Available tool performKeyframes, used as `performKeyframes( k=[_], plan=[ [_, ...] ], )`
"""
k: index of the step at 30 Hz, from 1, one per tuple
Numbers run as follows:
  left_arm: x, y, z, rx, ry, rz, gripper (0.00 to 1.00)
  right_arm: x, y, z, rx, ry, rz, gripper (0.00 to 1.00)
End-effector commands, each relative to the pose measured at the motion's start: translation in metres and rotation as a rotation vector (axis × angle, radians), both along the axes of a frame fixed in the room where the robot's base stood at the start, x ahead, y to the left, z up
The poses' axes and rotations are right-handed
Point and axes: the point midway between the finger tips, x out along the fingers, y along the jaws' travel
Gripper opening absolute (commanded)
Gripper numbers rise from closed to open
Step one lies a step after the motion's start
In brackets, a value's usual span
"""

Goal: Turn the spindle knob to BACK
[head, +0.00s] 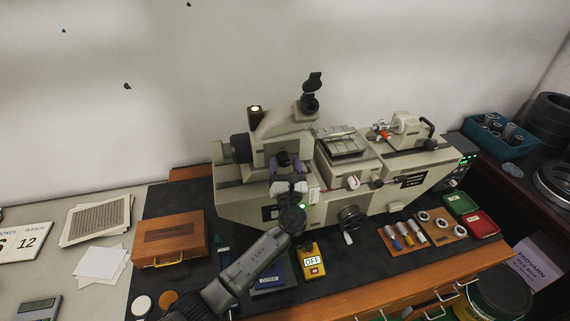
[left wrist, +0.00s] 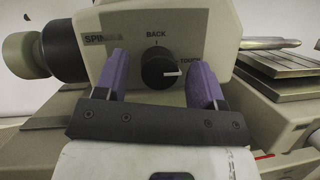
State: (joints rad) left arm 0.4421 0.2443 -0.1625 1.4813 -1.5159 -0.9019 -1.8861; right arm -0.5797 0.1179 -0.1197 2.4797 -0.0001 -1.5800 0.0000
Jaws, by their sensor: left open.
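The spindle knob (left wrist: 158,70) is a round black knob on the front of the grey-beige machine (left wrist: 225,35). In the left wrist view its white pointer line points right, towards a label partly hidden by a finger that seems to read TOUCH. The BACK mark is above the knob. My left gripper (left wrist: 160,85) is open, with one purple finger on each side of the knob and gaps between fingers and knob. In the head view the left gripper (head: 285,166) is in front of the machine's spindle head, beside the dark knob (head: 283,158). My right gripper is not in view.
A wooden case (head: 172,238) is at left. Rings on a wooden board (head: 436,229) and green and red boxes lie at right. A black handwheel (head: 351,217) juts from the machine's front.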

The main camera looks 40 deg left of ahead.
Motion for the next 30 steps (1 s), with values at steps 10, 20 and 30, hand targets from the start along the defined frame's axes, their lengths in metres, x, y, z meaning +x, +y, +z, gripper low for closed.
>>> performKeyframes(
  k=[10,20,30],
  plan=[
    [0.0017,0.002,0.0013,-0.001,-0.001,0.0,0.63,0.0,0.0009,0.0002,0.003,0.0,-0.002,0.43],
    [0.0016,0.0018,0.0011,0.0,0.0,0.0,0.34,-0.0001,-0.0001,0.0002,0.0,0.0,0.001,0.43],
    [0.0016,0.0015,0.0002,-0.005,-0.007,0.0,0.15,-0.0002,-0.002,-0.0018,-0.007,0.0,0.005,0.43]
  ],
)
